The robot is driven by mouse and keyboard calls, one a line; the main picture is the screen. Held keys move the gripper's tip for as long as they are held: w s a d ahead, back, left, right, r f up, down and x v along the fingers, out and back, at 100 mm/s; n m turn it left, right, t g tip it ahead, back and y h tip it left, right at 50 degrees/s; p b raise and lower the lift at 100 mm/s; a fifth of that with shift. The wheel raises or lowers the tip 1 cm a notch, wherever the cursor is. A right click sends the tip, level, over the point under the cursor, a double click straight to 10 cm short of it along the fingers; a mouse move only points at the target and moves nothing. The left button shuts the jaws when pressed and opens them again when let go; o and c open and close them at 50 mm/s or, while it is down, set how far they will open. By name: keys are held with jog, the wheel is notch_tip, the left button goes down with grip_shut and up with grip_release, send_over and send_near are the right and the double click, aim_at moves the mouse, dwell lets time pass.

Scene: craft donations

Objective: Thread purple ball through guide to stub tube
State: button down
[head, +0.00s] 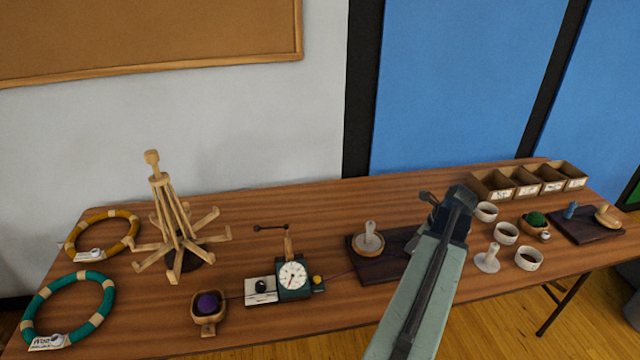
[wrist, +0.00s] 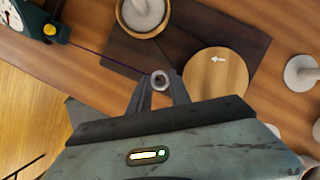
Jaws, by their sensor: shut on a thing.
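The purple ball (head: 208,303) sits in a wooden bowl (head: 209,328) at the front of the table. A small white block with a black piece (head: 262,289), which looks like the guide, stands just right of it, beside a dark green dial unit (head: 293,277). My gripper (head: 430,198) is above the dark board. In the wrist view my gripper (wrist: 160,82) is shut on a small grey ring-like end piece (wrist: 160,80). A thin dark purple strand (wrist: 105,58) runs from the dial unit's side toward it. A pale upright stub (head: 369,232) stands on a round wooden base.
A wooden disc with a white arrow (wrist: 215,75) lies on the dark board (wrist: 230,25). A wooden swift (head: 178,225) and two yarn hoops are left. White cups (head: 506,233), a pale peg (head: 488,259) and a divided box (head: 527,183) are right.

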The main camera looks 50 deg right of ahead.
jog(key=w+a+r+n+p, duration=0.1)
jog(key=w+a+r+p, duration=0.4)
jog(key=w, duration=0.4)
jog(key=w+a+r+p, duration=0.4)
jog(key=w+r+p, duration=0.1)
jog(key=w, duration=0.3)
jog(key=w+a+r+n+p, duration=0.1)
jog(key=w+a+r+p, duration=0.45)
jog(key=w, duration=0.35)
notch_tip(320, 180, down, 10)
jog(key=d+r+b, duration=0.1)
jog(key=b, duration=0.9)
jog(key=shift+y, duration=0.4)
jog(key=shift+s+d+f, duration=0.1)
jog(key=shift+s+d, duration=1.7)
jog(key=shift+d, duration=0.2)
jog(key=shift+s+d+f, duration=0.1)
jog(key=shift+s+d, duration=1.65)
jog(key=shift+d, duration=0.3)
jog(key=shift+s+d+f, duration=0.1)
jog(key=shift+s+d, duration=1.7)
jog(key=shift+d, duration=0.2)
jog(key=shift+f+b, duration=1.05)
jog(key=shift+f, duration=0.2)
jog(key=shift+s, duration=0.1)
